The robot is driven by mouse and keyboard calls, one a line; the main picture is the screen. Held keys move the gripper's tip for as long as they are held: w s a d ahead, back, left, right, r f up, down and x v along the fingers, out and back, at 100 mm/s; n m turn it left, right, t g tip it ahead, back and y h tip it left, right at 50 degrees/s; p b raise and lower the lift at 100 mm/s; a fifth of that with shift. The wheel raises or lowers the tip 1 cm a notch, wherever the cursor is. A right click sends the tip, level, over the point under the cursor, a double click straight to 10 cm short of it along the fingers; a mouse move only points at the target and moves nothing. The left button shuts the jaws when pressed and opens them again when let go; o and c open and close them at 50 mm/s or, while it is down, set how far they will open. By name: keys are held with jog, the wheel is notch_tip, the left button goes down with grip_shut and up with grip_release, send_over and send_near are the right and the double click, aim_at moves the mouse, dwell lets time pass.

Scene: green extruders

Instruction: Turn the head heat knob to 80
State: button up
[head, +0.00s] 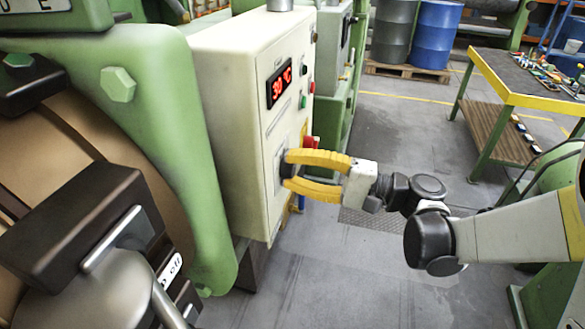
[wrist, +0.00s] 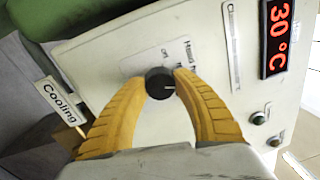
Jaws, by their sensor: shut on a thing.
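The head heat knob (wrist: 159,84) is a round black knob with a pale pointer line on the cream control panel. In the head view the knob (head: 283,165) is partly hidden behind the fingertips. My gripper (head: 287,170) has yellow fingers closed around the knob. In the wrist view my gripper (wrist: 160,83) has one fingertip on each side of the knob. The pointer line points right in the wrist view. The red display reads 30 °C in the wrist view (wrist: 277,38), and the same display (head: 279,85) glows at the top of the panel in the head view.
The cream control box (head: 225,100) stands against a green machine (head: 165,90). Small buttons (wrist: 258,118) and a red knob (head: 311,142) sit near the panel's edge. A "Cooling" label (wrist: 60,103) lies to the left in the wrist view. Open floor (head: 330,270) lies below the arm.

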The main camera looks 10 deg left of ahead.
jog(key=o, duration=1.2)
jog(key=shift+d, duration=0.1)
jog(key=d, duration=0.7)
jog(key=s+d, duration=0.1)
jog(key=d, duration=0.3)
jog(key=shift+d+f, duration=0.35)
jog(key=shift+f, duration=0.05)
jog(key=shift+a, duration=0.1)
